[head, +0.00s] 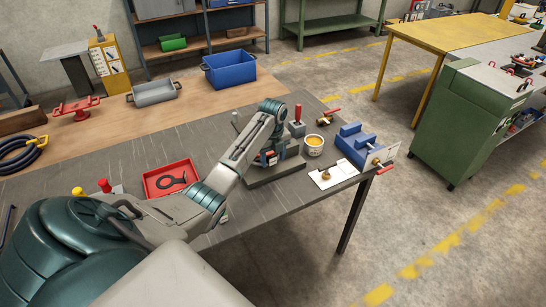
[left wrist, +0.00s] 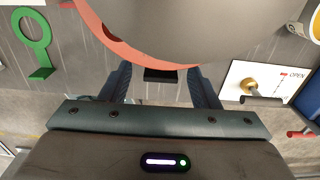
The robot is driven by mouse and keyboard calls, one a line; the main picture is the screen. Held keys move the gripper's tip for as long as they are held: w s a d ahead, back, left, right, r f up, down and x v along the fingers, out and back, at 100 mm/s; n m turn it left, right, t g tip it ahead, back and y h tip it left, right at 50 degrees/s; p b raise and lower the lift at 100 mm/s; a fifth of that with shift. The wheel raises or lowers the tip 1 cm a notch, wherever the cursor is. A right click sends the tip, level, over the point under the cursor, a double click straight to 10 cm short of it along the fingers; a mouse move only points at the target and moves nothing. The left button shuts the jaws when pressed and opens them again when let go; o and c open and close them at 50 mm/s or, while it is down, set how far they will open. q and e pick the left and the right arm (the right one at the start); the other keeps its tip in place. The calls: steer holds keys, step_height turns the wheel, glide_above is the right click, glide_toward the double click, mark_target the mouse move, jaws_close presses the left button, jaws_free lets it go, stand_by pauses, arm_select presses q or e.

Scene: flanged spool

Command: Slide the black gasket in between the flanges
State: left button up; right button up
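The flanged spool shows in the left wrist view as a large grey round body (left wrist: 205,28) with a red rim (left wrist: 124,51). In the head view my left arm hides most of it. My left gripper (left wrist: 159,72) is at its edge, with its fingers apart. Between them is a small black block (left wrist: 160,76), which looks like the black gasket's tab; gaps show on both sides. Any ring beyond it is hidden. A dark ring-with-handle shape (head: 172,182) is in the red tray (head: 150,190); I cannot tell if it is a part or a marking. My right gripper is out of view.
A green ring with a stem (left wrist: 34,38) lies left in the left wrist view. Bare grey tabletop (head: 120,150) lies behind the tray.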

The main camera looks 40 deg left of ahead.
arm_select(q)
steer(key=shift+r, duration=0.15)
step_height(320, 180, up, 7)
steer(key=b, duration=0.3)
steer(key=shift+w, duration=0.1)
step_height(320, 180, up, 2)
steer(key=shift+r+p, duration=0.1)
steer(key=shift+p, duration=0.55)
steer(key=shift+r+p, duration=0.65)
steer(key=shift+p, duration=0.05)
